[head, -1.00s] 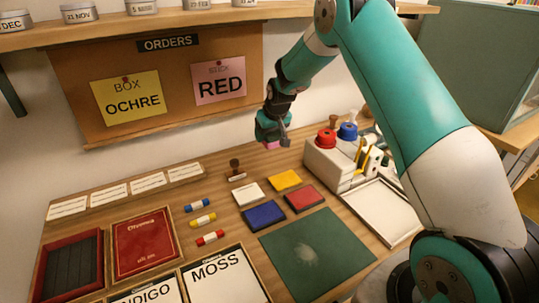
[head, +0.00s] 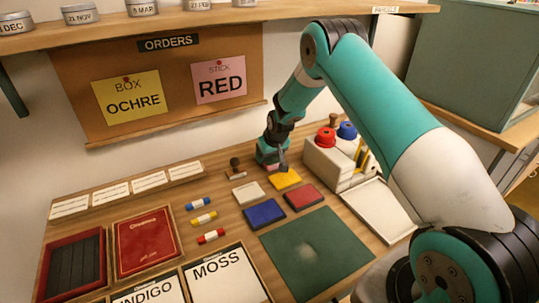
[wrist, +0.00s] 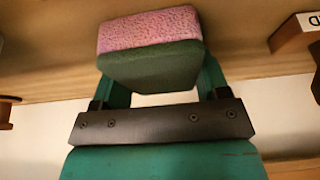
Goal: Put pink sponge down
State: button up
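The pink sponge (wrist: 148,28), a block with a dark green face on one side, sits between the two fingers of my gripper (wrist: 160,82) in the wrist view. The fingers press against its sides. In the head view my gripper (head: 273,158) is low over the back of the wooden table, just behind the yellow pad. The sponge is mostly hidden there by the gripper. I cannot tell whether the sponge touches the table.
A wooden stamp (head: 236,170) stands left of my gripper. The yellow pad (head: 285,179) and white pad (head: 248,191) lie in front. A white holder (head: 325,165) with red and blue knobs stands to the right. The wall with the orders board is behind.

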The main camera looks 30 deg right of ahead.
jog(key=o, duration=0.4)
jog(key=b+v, duration=0.1)
jog(key=v, duration=1.1)
jog(key=s+a+r+n+g+y, duration=0.1)
jog(key=s+a+r+n+y, duration=0.2)
jog(key=s+a+r, duration=1)
jog(key=s+a+r+n+g, duration=0.1)
jog(key=s+a, duration=0.1)
jog(key=s, duration=0.6)
jog(key=s+a+r+n+g, duration=0.1)
jog(key=s+a, duration=0.2)
jog(key=s, duration=0.5)
jog(key=s+a+r+n+g+y, duration=0.1)
jog(key=s+a+r+n, duration=0.1)
jog(key=s, duration=0.6)
jog(key=shift+s+a, duration=0.1)
jog(key=shift+a, duration=0.45)
